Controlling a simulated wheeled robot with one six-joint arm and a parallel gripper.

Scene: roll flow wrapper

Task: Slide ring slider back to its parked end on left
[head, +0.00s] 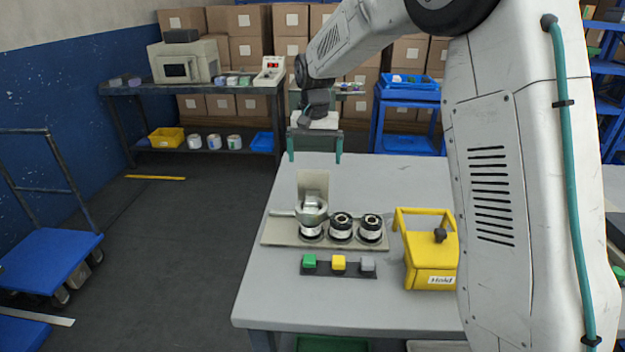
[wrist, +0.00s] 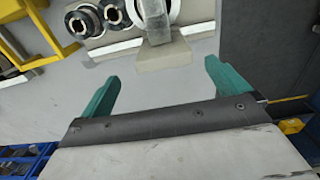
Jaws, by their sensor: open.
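A grey metal ring (head: 312,217), which looks like the ring slider, sits around or over the leftmost roll on the fixture plate (head: 272,235). A short rod (head: 283,213) sticks out to its left, and an upright beige plate (head: 314,181) stands behind it. In the wrist view the ring (wrist: 176,12) is cut off at the top edge, partly behind a grey upright piece (wrist: 155,20). My gripper (head: 315,158) is open and empty, above and behind the fixture. Its two teal fingers also show apart in the wrist view (wrist: 162,75), short of the ring.
Two black-and-silver rolls (head: 341,226) (head: 371,227) stand right of the ring. Green, yellow and grey buttons (head: 339,264) sit in front. A yellow box with a handle (head: 432,268) stands at the right. The grey table (head: 275,305) is bare at the front left.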

